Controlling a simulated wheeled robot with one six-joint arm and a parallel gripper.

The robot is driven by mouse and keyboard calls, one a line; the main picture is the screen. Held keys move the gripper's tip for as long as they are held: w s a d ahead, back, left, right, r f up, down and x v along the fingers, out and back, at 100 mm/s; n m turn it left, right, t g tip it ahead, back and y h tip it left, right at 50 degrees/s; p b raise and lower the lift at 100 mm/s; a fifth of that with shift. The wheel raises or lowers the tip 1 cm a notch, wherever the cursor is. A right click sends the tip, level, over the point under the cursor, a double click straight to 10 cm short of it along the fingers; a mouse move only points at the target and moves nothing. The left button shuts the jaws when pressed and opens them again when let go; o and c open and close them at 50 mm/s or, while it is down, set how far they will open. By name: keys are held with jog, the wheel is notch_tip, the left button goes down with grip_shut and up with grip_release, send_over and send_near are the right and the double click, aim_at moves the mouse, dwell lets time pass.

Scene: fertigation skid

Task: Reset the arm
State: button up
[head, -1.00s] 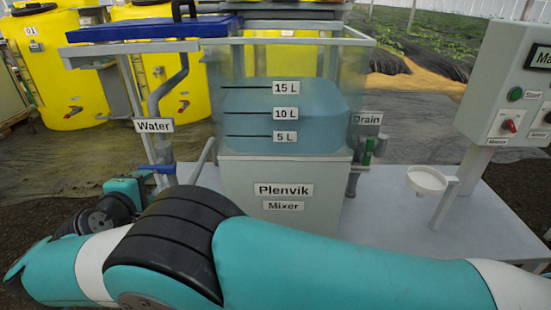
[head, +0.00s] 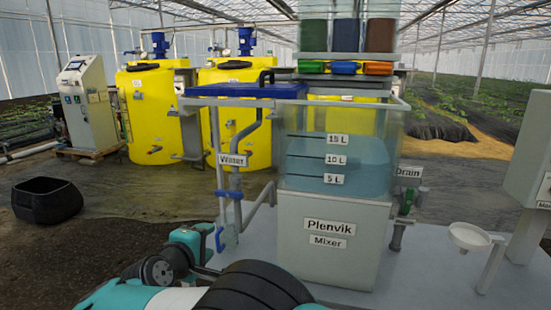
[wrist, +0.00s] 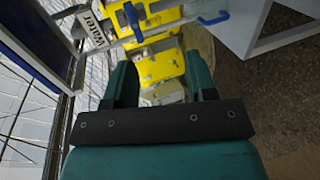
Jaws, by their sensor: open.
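My gripper (wrist: 160,88) shows in the wrist view with its two teal fingers apart and nothing between them. Beyond it in that view are the Water label (wrist: 92,30), a blue valve handle (wrist: 213,18) and yellow tanks. In the head view parts of my teal and black arm lie along the bottom edge, in front of the skid. My fingertips cannot be made out in the head view. The Plenvik Mixer (head: 330,240) stands at the centre, its clear tank (head: 345,165) holding bluish liquid near the 10 L mark.
The Water pipe (head: 236,180) with its blue valve handle (head: 220,238) stands left of the mixer. The Drain valve (head: 406,202) and a white funnel (head: 469,237) are on the right. Yellow tanks (head: 150,110) stand behind. A black tub (head: 47,200) sits on open floor at left.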

jog(key=w+d+r+m+g+y+p, duration=0.25)
jog(key=w+d+r+g, duration=0.2)
jog(key=d+r, duration=0.45)
jog(key=s+d+r+m+g+y+p, duration=0.1)
jog(key=s+d+r+g+p, duration=0.15)
jog(key=d+r, duration=0.2)
jog(key=s+d+r+m+g+y+p, duration=0.1)
jog(key=s+d+r, duration=0.2)
jog(key=d, duration=0.3)
jog(key=s+d+r+m+g+y+p, duration=0.1)
jog(key=s+d+g, duration=0.1)
jog(key=s, duration=0.7)
jog(key=s+d+r+m+g+y+p, duration=0.1)
jog(key=s+d, duration=0.4)
jog(key=s, duration=0.5)
jog(key=s+d+r+m+g+y+p, duration=0.1)
jog(key=s+d+r+g, duration=0.2)
jog(key=s, duration=0.6)
jog(key=shift+s+d, duration=0.3)
jog(key=shift+d, duration=0.3)
jog(key=shift+w+r+m+y, duration=0.1)
jog(key=shift+m+y, duration=0.15)
jog(key=shift+c, duration=0.4)
